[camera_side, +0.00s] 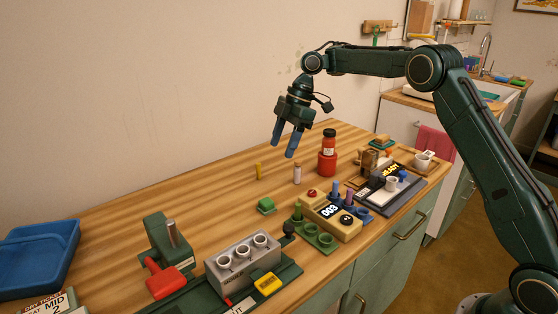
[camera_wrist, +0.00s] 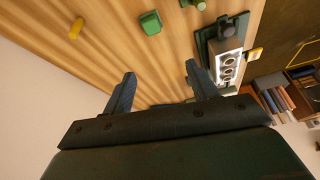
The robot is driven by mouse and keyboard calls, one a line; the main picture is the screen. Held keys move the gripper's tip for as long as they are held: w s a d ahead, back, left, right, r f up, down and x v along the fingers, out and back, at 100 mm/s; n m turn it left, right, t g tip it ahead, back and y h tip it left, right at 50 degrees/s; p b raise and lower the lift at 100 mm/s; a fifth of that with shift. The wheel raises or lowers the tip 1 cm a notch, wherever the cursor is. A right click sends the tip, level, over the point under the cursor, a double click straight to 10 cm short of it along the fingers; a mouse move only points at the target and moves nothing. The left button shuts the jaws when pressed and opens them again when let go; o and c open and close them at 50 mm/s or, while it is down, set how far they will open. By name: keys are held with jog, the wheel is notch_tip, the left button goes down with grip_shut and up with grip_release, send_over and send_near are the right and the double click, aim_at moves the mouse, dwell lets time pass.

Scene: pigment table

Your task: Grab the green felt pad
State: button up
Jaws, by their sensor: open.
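The green felt pad (camera_side: 266,205) is a small green block lying on the wooden table (camera_side: 110,235), left of the beige device and behind the grey block. In the wrist view the green pad (camera_wrist: 151,23) lies on the wood near the top, beyond my fingertips. My gripper (camera_side: 284,150) hangs in the air above the back part of the table, well above the pad and apart from it. Its two blue fingers are spread with nothing between them; they also show in the wrist view (camera_wrist: 160,75).
A red jar (camera_side: 327,160), a beige device (camera_side: 338,224) and a green holder (camera_side: 315,239) are to the right. A grey block (camera_side: 243,265) stands in front. The wood left of the pad is clear.

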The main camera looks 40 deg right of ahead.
jog(key=shift+n, duration=0.8)
jog(key=f, duration=0.1)
jog(key=w+d+f, duration=0.1)
jog(key=f, duration=0.2)
jog(key=shift+w+d+f, duration=0.15)
jog(key=shift+w+f, duration=0.15)
jog(key=shift+w, duration=0.05)
send_over(267, 200)
jog(key=d, duration=0.2)
jog(key=shift+s+f, duration=0.15)
jog(key=shift+f, duration=3.8)
jog(key=shift+f, duration=0.1)
jog(key=shift+x, duration=2.5)
jog(key=shift+s, duration=0.1)
